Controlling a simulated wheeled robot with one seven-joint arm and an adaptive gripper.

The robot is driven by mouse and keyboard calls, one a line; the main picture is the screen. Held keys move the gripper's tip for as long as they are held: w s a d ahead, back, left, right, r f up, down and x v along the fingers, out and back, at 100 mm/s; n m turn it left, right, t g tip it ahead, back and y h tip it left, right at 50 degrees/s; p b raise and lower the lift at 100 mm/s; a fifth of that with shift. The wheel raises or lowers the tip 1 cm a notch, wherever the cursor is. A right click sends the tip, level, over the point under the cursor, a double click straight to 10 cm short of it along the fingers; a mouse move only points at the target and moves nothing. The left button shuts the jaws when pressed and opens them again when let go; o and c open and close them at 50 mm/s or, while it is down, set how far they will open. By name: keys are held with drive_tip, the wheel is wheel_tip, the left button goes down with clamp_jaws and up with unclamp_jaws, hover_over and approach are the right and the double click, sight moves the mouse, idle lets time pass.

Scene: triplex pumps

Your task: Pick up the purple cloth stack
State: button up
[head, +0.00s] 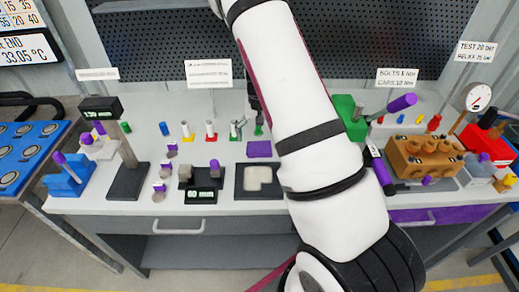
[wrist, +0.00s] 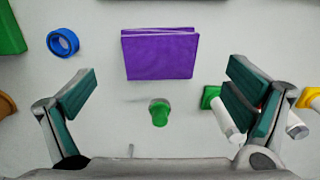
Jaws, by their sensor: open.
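The purple cloth stack (head: 259,149) lies on the grey bench top, just left of my arm in the head view. In the wrist view the purple cloth stack (wrist: 160,54) is a flat folded block with layered edges, at the upper middle. My gripper (wrist: 160,92) is open and empty, its two dark green finger pads spread wide. The stack lies beyond the fingertips, between their lines and apart from them. My arm hides part of the bench in the head view.
A small green piece (wrist: 159,112) stands between my fingers. A white cylinder with a green base (wrist: 222,115) is close to the right finger. A blue ring (wrist: 63,42) lies at upper left. A dark tray (head: 259,181) lies in front of the stack.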

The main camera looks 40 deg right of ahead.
sight(259, 147)
drive_tip(key=shift+w+f+p, duration=0.1)
drive_tip(key=shift+f+p, duration=0.5)
drive_tip(key=shift+f, duration=2.05)
drive_tip(key=c, duration=1)
